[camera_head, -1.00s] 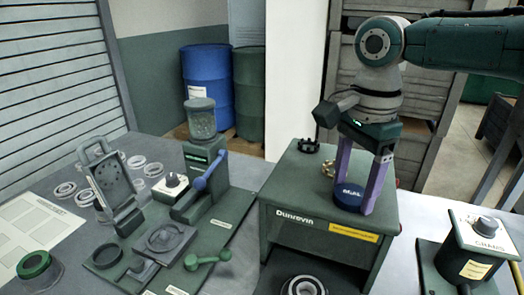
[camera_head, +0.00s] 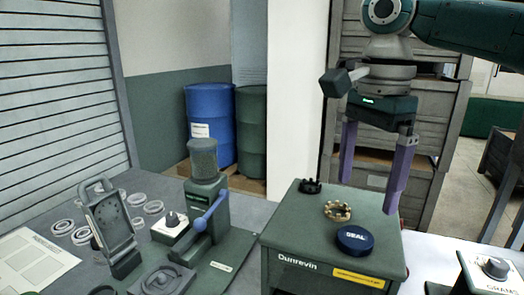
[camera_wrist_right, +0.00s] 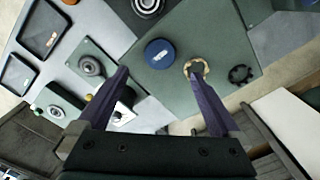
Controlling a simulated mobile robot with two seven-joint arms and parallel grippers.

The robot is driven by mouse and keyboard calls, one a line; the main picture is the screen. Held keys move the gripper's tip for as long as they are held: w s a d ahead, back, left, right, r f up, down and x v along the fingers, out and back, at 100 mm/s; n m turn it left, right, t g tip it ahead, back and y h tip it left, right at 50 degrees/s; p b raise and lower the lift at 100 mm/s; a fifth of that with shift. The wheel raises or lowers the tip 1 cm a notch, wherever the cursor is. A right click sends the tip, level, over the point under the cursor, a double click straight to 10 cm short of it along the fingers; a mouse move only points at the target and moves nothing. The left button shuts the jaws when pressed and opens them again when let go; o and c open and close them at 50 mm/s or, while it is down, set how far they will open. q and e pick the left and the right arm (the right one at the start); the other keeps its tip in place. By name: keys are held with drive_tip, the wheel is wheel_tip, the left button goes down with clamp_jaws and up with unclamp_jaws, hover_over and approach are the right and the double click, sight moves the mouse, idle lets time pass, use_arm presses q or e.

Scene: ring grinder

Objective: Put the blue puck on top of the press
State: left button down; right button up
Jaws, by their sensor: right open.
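The blue puck (camera_head: 354,239), marked "SEAL", lies flat on top of the green press (camera_head: 300,235) labelled Dunrevin, near the right front of its top. It also shows in the right wrist view (camera_wrist_right: 159,53). My right gripper (camera_head: 368,198) is open and empty, raised above the press top, with its purple fingers apart and clear of the puck. In the right wrist view the two fingers (camera_wrist_right: 160,95) are spread with nothing between their tips. My left gripper is out of view.
A brass ring (camera_head: 338,211) and a dark toothed ring (camera_head: 310,187) also lie on the press top. A lever device with a blue handle (camera_head: 210,210) stands left of the press. A control box with a knob (camera_head: 494,270) is at the right.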

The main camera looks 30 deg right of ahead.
drive_tip(key=s+a+f+n+t+y, duration=0.1)
drive_tip(key=s+a+f+n, duration=0.35)
drive_tip(key=a+n, duration=0.3)
drive_tip(key=s+a+f+n+t+y, duration=0.1)
drive_tip(key=s+a+f+n, duration=0.3)
drive_tip(key=a+f+n, duration=0.3)
drive_tip(key=s+d+n+t+h, duration=0.1)
drive_tip(key=s+n, duration=0.5)
drive_tip(key=s, duration=0.5)
drive_tip(key=shift+d+r+t+h, duration=0.2)
drive_tip(key=shift+d+t+h, duration=0.1)
drive_tip(key=shift+d+h, duration=0.1)
